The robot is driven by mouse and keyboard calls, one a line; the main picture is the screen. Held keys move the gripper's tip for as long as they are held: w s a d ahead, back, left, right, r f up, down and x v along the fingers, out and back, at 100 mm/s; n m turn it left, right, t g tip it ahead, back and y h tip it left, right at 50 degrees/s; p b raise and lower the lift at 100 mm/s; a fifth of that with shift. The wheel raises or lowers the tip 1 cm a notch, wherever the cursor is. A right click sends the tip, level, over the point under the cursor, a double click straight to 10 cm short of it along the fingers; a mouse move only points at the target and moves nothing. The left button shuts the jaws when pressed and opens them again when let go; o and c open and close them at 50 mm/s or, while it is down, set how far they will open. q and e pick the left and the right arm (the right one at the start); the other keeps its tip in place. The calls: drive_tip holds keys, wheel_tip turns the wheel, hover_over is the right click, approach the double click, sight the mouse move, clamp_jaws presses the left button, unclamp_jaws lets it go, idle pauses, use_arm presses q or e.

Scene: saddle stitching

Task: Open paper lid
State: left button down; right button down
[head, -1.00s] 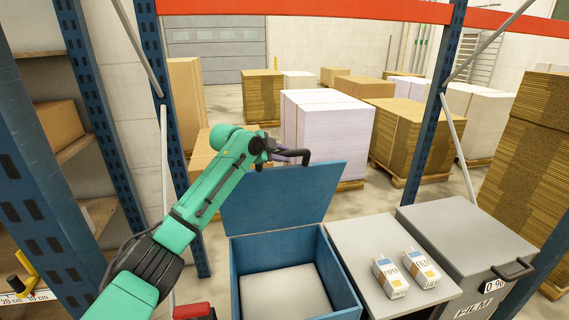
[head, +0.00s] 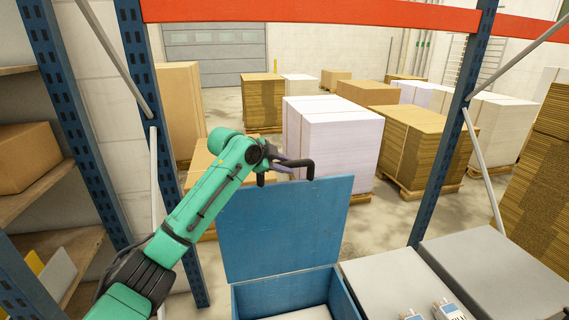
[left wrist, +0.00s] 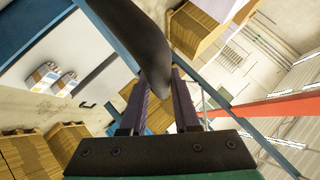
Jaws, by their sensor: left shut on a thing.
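The blue box (head: 236,303) stands at the bottom centre of the head view, its blue lid (head: 283,232) raised and standing nearly upright at the back. The lid's black handle (head: 311,172) is at the lid's top edge; it also shows large and dark in the left wrist view (left wrist: 143,40). My left gripper (head: 284,163) is at the lid's top edge, shut on the handle. In the left wrist view its purple fingers (left wrist: 160,95) lie on either side of the handle. Only a strip of the box's pale inside shows. My right gripper is not in view.
Two grey-lidded bins (head: 388,283) (head: 492,265) stand right of the box, with small cartons (head: 447,311) on the nearer one. Blue rack posts (head: 440,150) flank the space under a red beam (head: 330,12). Pallet stacks (head: 330,130) stand behind.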

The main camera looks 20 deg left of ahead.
use_arm(q)
drive_tip(key=shift+f, duration=0.35)
drive_tip(key=c, duration=0.7)
unclamp_jaws()
drive_tip(key=shift+o, duration=0.2)
drive_tip(key=shift+w+a, duration=0.1)
drive_tip(key=shift+r, duration=0.1)
drive_tip(key=shift+s+r, duration=0.15)
drive_tip(key=shift+s, duration=0.1)
drive_tip(key=b+v, duration=0.6)
drive_tip(key=v, duration=0.8)
